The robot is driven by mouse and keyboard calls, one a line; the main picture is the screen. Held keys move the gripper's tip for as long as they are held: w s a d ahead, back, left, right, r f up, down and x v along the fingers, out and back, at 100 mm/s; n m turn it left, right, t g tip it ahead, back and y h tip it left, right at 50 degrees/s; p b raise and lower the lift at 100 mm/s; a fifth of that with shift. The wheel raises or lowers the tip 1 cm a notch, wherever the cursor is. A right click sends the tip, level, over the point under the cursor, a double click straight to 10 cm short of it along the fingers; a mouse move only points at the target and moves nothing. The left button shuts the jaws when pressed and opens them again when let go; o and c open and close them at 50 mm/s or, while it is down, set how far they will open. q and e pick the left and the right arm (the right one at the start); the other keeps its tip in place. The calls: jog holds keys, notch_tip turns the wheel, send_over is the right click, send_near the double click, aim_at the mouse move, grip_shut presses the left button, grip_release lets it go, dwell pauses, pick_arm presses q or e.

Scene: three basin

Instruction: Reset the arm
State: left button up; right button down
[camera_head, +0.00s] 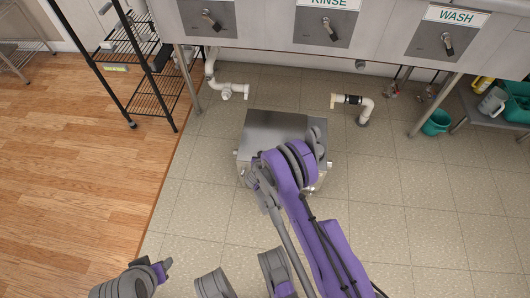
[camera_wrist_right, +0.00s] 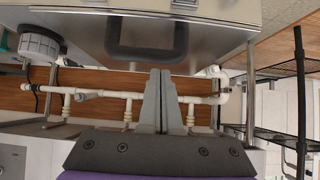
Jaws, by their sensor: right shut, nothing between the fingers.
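In the head view my purple and grey right arm reaches up from the bottom over a metal box on the floor. I cannot make out its fingertips there. In the right wrist view my right gripper (camera_wrist_right: 163,100) is shut, with its two grey fingers together and nothing between them. What looks like the end of my left arm shows at the bottom left of the head view, with a small grey tip (camera_head: 166,264) beyond a purple part. Its fingers are too small to tell open from shut.
The metal box (camera_head: 270,125) stands on the tiled floor, partly hidden by my right arm. A sink unit (camera_head: 380,40) runs along the back. A black wire rack (camera_head: 150,95) stands at back left, and a teal bucket (camera_head: 437,122) at right. Wooden floor at left is clear.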

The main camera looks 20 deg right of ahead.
jog(key=p+v, duration=0.2)
jog(key=v, duration=0.7)
jog(key=shift+s, duration=0.15)
jog(key=shift+d+r, duration=0.1)
